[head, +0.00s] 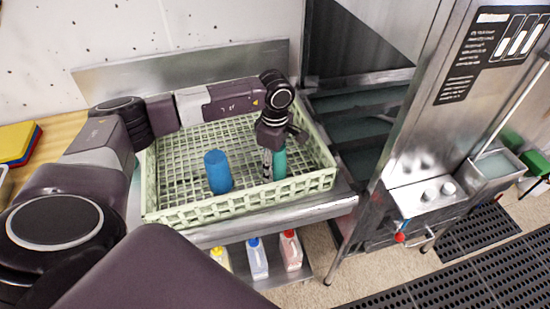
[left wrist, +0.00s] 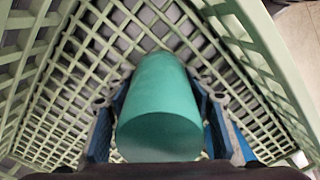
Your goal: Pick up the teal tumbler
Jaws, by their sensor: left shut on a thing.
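The teal tumbler (head: 279,164) stands in the right part of a pale green dish rack, near its front right corner. My left gripper (head: 272,160) reaches down into the rack from above and is shut on the tumbler. In the left wrist view the teal tumbler (left wrist: 160,105) fills the middle, with a finger of my left gripper (left wrist: 160,120) on each side of it. I cannot tell whether the tumbler touches the rack floor. My right gripper is not in view.
A blue tumbler (head: 218,172) stands in the dish rack (head: 240,203) left of the teal one. The rack rests on a steel counter (head: 343,203). Bottles (head: 258,258) stand on a shelf below. A steel dishwasher (head: 420,130) is at right.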

